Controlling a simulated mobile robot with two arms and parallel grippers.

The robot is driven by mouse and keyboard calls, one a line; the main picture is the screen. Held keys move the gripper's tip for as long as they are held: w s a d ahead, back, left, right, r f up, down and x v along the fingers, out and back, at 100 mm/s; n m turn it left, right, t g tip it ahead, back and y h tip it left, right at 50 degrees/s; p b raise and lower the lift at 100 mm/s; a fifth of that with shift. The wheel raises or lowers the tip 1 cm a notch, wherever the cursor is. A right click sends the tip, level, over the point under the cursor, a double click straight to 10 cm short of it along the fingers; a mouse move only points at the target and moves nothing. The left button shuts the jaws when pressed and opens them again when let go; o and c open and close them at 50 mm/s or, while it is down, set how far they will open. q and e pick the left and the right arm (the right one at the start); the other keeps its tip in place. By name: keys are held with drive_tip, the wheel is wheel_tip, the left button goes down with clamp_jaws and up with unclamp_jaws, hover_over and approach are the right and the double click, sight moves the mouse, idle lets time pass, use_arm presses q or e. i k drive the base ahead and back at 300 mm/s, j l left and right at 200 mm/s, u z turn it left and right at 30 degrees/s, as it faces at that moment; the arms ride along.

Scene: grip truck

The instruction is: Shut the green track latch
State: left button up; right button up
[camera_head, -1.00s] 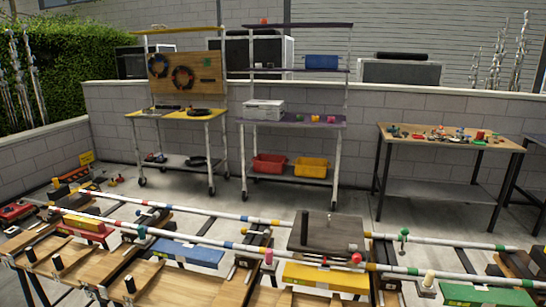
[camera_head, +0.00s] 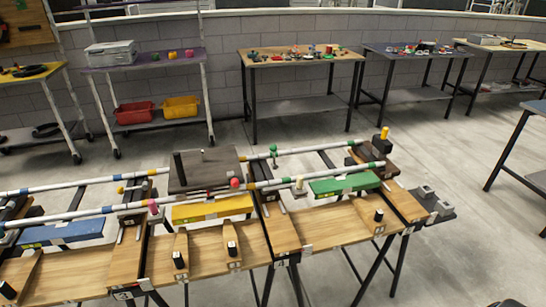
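A track of long white rails (camera_head: 70,187) with coloured bands runs across a low wooden bench (camera_head: 92,270). Near its right part, a green upright piece (camera_head: 274,153) stands on the far rail. A flat green block (camera_head: 343,184) with a pale label lies at the right end of the near rail. A green band (camera_head: 377,164) marks that rail's end. I cannot tell which green part is the latch, or whether it is open or shut. Neither of my grippers is in view.
A yellow block (camera_head: 212,208), a blue block (camera_head: 62,232) and a dark box (camera_head: 203,168) sit along the track. Behind stand a purple-topped cart (camera_head: 140,63) and a wooden table (camera_head: 262,58) with small objects. Concrete floor (camera_head: 460,240) is clear at right.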

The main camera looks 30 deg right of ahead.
sight(273, 148)
drive_tip(key=i+l+z, duration=0.25)
drive_tip(key=l+z, duration=0.15)
drive_tip(key=i+l+z, duration=0.55)
drive_tip(key=z, duration=0.25)
drive_tip(key=i, duration=0.1)
